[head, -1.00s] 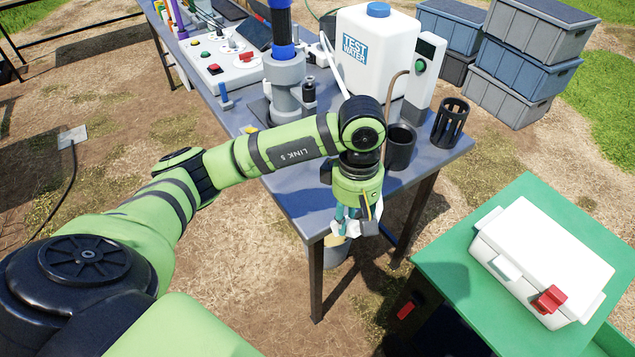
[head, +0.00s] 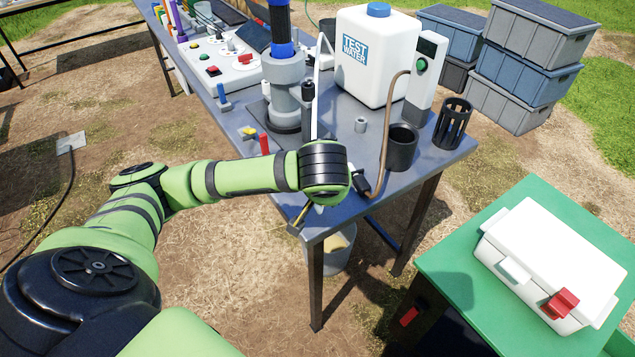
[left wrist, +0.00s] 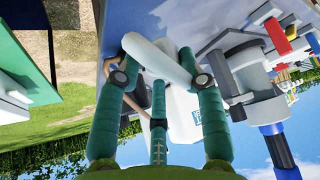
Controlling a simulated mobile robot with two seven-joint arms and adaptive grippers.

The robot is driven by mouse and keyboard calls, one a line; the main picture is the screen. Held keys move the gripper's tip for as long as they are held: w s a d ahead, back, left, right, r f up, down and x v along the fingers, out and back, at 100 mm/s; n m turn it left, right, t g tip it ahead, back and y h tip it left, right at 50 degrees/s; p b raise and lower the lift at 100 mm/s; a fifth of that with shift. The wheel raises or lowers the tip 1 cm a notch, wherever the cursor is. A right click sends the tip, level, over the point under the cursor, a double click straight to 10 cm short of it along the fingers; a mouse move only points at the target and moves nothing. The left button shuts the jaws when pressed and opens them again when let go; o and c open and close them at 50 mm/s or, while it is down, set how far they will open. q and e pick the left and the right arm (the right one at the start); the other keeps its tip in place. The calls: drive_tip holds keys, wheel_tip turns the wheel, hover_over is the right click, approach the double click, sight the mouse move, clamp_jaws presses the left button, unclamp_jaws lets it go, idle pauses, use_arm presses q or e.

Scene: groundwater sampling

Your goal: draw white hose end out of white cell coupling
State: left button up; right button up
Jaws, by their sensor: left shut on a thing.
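The white hose (head: 314,100) comes down beside the grey column (head: 284,85) and disappears behind my left wrist. In the left wrist view my left gripper (left wrist: 160,66) has its teal fingers closed around a pale, elongated piece, which I take for the white hose end (left wrist: 150,58). In the head view my wrist hides the fingers, at the table's near edge. The grey column with its blue top also shows in the left wrist view (left wrist: 250,78), right of the fingers. I cannot make out the white cell coupling or whether the hose end touches it. My right gripper is not in view.
The blue-grey table (head: 345,160) carries a white TEST WATER container (head: 375,70), a black cup (head: 402,148), a slotted black holder (head: 453,123) and a small grey cylinder (head: 361,125). A brown hose (head: 386,135) hangs close to my wrist. A white cooler (head: 550,255) stands on a green table.

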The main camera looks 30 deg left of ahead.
use_arm(q)
drive_tip(key=shift+w+a+m+t+b, duration=0.15)
drive_tip(key=shift+a+m+t+b, duration=0.15)
drive_tip(key=shift+a, duration=0.45)
drive_tip(key=shift+w+a+m+t+b, duration=0.1)
drive_tip(key=shift+a+m+t, duration=0.1)
drive_tip(key=shift+a+t, duration=0.35)
drive_tip(key=b, duration=0.3)
hover_over(317, 211)
drive_tip(key=shift+f, duration=2.5)
drive_tip(key=shift+p, duration=0.3)
drive_tip(key=shift+f+b, duration=0.6)
drive_tip(key=shift+b, duration=0.1)
